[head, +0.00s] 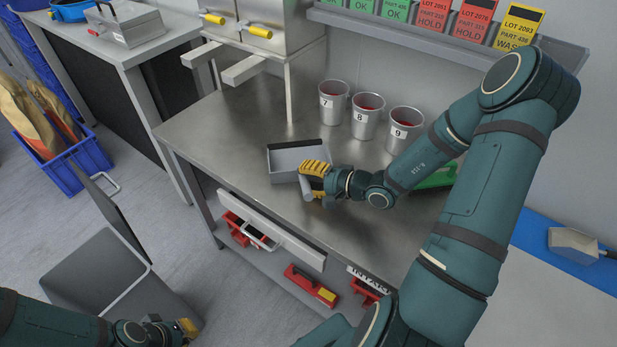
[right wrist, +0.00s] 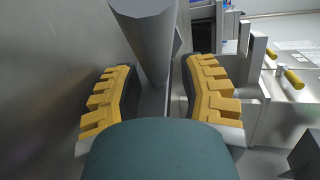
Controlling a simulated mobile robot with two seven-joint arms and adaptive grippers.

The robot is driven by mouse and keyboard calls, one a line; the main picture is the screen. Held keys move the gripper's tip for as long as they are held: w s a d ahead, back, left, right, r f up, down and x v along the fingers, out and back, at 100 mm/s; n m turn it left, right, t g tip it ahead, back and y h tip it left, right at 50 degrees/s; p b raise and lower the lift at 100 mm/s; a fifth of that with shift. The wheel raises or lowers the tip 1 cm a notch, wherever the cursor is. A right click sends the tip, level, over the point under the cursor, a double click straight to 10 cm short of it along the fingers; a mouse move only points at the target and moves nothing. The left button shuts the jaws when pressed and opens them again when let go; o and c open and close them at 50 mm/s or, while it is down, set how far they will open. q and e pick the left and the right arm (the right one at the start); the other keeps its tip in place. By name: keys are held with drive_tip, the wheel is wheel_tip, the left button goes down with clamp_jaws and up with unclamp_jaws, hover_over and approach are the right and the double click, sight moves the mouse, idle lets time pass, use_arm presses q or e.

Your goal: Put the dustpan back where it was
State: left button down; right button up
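The dustpan (head: 290,160) is a grey, dark-rimmed pan lying on the steel table, its thick grey handle (head: 308,190) pointing toward the front edge. My right gripper (head: 316,175) is at the handle. In the right wrist view the grey handle (right wrist: 150,45) runs between the two yellow-padded fingers of the right gripper (right wrist: 160,95). The fingers stand apart, with a gap visible on the right side of the handle, so it does not look clamped. My left gripper (head: 186,328) is low at the bottom left, far from the dustpan; its fingers are mostly hidden.
Metal cups (head: 333,100) numbered 7, 8 and 9 stand behind the dustpan. A green object (head: 437,178) lies partly behind my right arm. An open drawer (head: 270,232) juts from the table front. A pale scoop (head: 573,244) lies at the right. The table's left part is clear.

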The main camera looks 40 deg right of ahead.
drive_tip(key=shift+r, duration=0.1)
drive_tip(key=shift+s+d, duration=0.15)
drive_tip(key=shift+s, duration=0.1)
drive_tip(key=p+v, duration=0.2)
drive_tip(key=v, duration=0.9)
drive_tip(key=shift+s+d+r, duration=0.1)
drive_tip(key=shift+s, duration=0.15)
